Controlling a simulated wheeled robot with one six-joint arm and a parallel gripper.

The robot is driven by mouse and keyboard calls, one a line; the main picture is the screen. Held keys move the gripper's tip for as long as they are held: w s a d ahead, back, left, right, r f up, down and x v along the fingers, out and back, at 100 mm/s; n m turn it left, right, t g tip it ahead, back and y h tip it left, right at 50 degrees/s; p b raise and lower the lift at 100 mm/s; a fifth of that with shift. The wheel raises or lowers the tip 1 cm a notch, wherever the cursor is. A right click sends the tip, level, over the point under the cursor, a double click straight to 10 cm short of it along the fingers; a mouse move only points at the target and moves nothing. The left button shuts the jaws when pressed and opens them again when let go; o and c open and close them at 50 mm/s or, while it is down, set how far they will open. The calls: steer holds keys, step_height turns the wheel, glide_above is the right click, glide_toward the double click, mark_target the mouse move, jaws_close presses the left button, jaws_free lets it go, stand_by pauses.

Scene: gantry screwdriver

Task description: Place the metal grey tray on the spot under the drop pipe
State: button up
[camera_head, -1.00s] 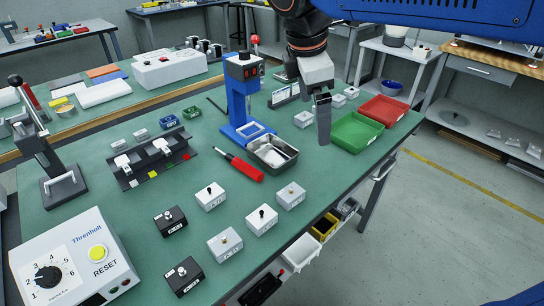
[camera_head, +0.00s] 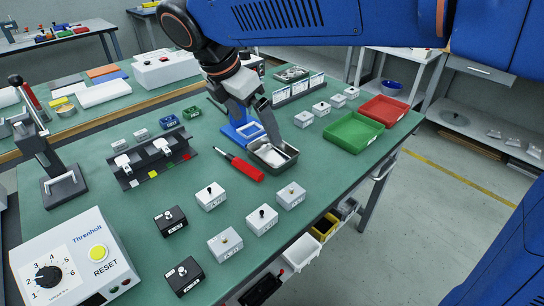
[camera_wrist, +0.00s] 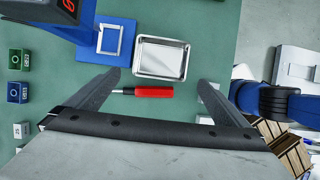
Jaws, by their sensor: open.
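The metal grey tray (camera_head: 281,160) lies on the green bench, just in front of the blue press stand. It also shows in the wrist view (camera_wrist: 162,58), apparently empty, beside the stand's base with its white square outline (camera_wrist: 110,40). In the head view the base (camera_head: 243,131) is partly hidden by my arm. My gripper (camera_head: 266,122) is open above the tray's far side. In the wrist view its fingers (camera_wrist: 158,78) are spread, one toward each side of the tray, with nothing between them gripped. Which part is the drop pipe I cannot tell.
A red-handled screwdriver (camera_head: 247,169) lies just left of the tray. Small white boxes (camera_head: 291,195) stand in front, and a green bin (camera_head: 354,132) and red bin (camera_head: 383,112) stand to the right. A black rack (camera_head: 152,162) is at left.

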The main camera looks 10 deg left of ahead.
glide_toward(276, 156)
steer(key=x, duration=0.3)
steer(key=shift+d+f, duration=0.1)
steer(key=shift+f, duration=0.15)
steer(key=shift+w+d+f, duration=0.1)
steer(key=shift+w+f, duration=0.05)
steer(key=shift+f, duration=0.3)
steer(key=c, duration=0.9)
steer(key=shift+r, duration=0.15)
